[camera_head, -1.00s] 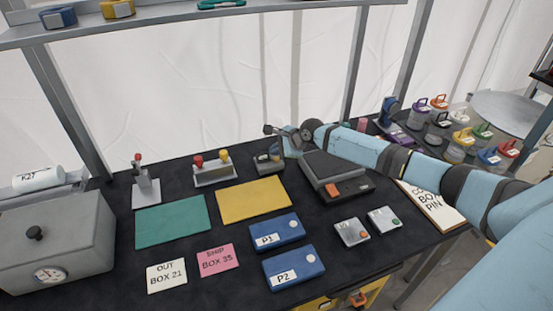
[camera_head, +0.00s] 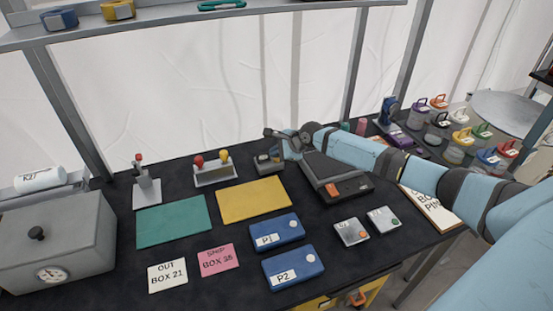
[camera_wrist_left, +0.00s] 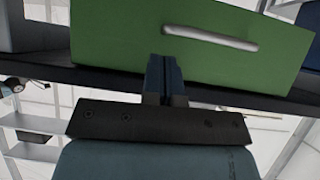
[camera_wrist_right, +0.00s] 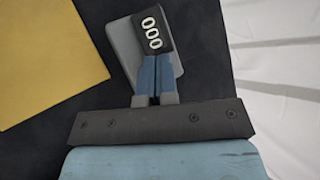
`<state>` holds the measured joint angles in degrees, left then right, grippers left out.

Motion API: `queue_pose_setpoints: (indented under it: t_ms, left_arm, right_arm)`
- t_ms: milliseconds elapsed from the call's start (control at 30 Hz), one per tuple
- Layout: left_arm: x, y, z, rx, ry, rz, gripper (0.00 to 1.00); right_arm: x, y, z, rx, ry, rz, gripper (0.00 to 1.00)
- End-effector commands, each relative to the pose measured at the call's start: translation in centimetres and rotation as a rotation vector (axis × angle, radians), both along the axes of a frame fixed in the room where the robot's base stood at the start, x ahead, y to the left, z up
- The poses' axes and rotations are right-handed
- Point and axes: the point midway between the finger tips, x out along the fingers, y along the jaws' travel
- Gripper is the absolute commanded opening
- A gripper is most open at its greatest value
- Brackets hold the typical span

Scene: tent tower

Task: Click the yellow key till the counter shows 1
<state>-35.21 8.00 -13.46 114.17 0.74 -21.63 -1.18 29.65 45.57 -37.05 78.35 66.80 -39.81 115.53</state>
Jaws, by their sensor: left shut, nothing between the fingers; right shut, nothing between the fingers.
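The counter (camera_head: 268,162) is a small grey device at the back of the table, behind the yellow mat. In the right wrist view, its black display (camera_wrist_right: 152,32) reads 000 and its grey base (camera_wrist_right: 122,42) shows beside it. My right gripper (camera_head: 274,150) is shut and empty, with its blue fingers (camera_wrist_right: 155,62) over the counter's base, just below the display in that view. I cannot tell whether they touch it. No yellow key is clearly visible; the fingers may cover it. My left gripper (camera_wrist_left: 163,62) is shut and empty in front of a green drawer front.
A yellow mat (camera_head: 254,200) and a green mat (camera_head: 173,221) lie in front of the counter. A stand with red and yellow knobs (camera_head: 214,175) is left of it. A dark grey device (camera_head: 335,175) sits under my right forearm. The green drawer front (camera_wrist_left: 120,30) has a metal handle.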

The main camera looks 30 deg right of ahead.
Motion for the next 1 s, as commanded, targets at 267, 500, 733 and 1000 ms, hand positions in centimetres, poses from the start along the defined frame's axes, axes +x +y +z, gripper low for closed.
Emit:
queue_pose_setpoints:
  t_ms: [267, 500, 733, 1000]
  left_arm:
    - [0.01, 0.02, 0.04, 0.0, 0.0, 0.0, 0.0]
    - [0.02, 0.02, 0.07, 0.0, 0.0, 0.0, 0.0]
    - [0.02, 0.02, 0.11, 0.0, 0.0, 0.0, 0.0]
    - [0.04, 0.01, 0.17, -0.001, -0.002, 0.0, 0.0]
  right_arm:
    - [0.01, -0.03, -0.33, 0.0, 0.0, 0.0, 0.0]
    - [0.01, -0.02, -0.62, 0.0, 0.0, 0.0, 0.0]
    - [0.0, 0.02, -0.91, 0.001, 0.0, -0.001, 0.0]
    - [-0.02, 0.02, -1.0, 0.0, 0.001, 0.001, 0.0]
